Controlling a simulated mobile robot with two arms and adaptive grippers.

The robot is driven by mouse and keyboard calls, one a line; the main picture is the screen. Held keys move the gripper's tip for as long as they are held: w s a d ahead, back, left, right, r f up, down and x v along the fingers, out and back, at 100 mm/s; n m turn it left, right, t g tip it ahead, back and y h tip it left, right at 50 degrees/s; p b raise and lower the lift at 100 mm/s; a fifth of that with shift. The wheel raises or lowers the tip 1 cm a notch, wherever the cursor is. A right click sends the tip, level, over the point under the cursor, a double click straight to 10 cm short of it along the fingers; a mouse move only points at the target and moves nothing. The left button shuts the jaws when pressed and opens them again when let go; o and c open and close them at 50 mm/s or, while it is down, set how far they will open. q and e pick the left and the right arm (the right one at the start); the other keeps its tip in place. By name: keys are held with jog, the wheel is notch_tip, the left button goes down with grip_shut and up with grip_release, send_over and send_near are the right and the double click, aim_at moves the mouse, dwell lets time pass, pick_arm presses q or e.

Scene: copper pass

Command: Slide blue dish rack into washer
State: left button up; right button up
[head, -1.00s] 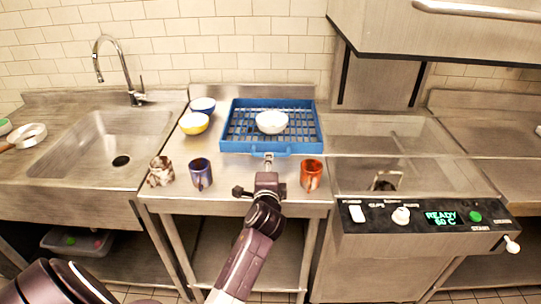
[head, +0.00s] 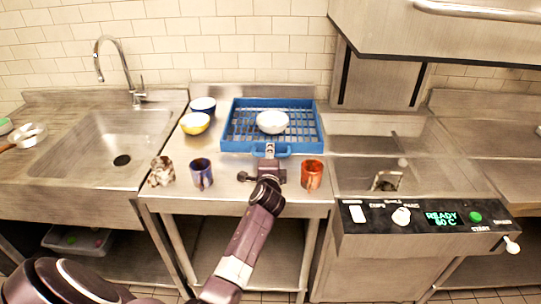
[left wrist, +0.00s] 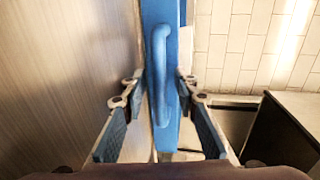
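The blue dish rack (head: 228,135) lies flat on the steel table, with a white bowl (head: 272,122) in it. Its front handle (head: 285,153) faces me and also shows in the left wrist view (left wrist: 160,75). My left gripper (head: 270,150) is at this handle. In the left wrist view its fingers (left wrist: 159,90) are open, one on each side of the handle, with gaps. The washer (head: 375,145) stands right of the rack, its hood (head: 450,35) raised and its panel (head: 425,216) reading READY 60 C. My right gripper is not in view.
A blue mug (head: 201,173) and a patterned mug (head: 162,171) stand to the left. Yellow (head: 195,123) and blue (head: 203,105) bowls sit left of the rack. A sink (head: 105,140) is further left.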

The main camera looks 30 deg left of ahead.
aim_at(285, 156)
pick_arm(q)
grip_shut()
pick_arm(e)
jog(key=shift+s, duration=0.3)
pick_arm(q)
jog(key=w+d+b, duration=0.1)
jog(key=d, duration=0.1)
jog(key=w+d+b, duration=0.1)
jog(key=d, duration=0.1)
jog(key=shift+w+f, duration=0.15)
jog(key=shift+w, duration=0.05)
jog(key=shift+w+d, duration=0.15)
jog(key=shift+d, duration=0.1)
grip_release()
jog(key=shift+a, duration=0.15)
jog(key=shift+s, duration=0.2)
jog(key=v, duration=1.2)
jog(key=shift+w, duration=0.1)
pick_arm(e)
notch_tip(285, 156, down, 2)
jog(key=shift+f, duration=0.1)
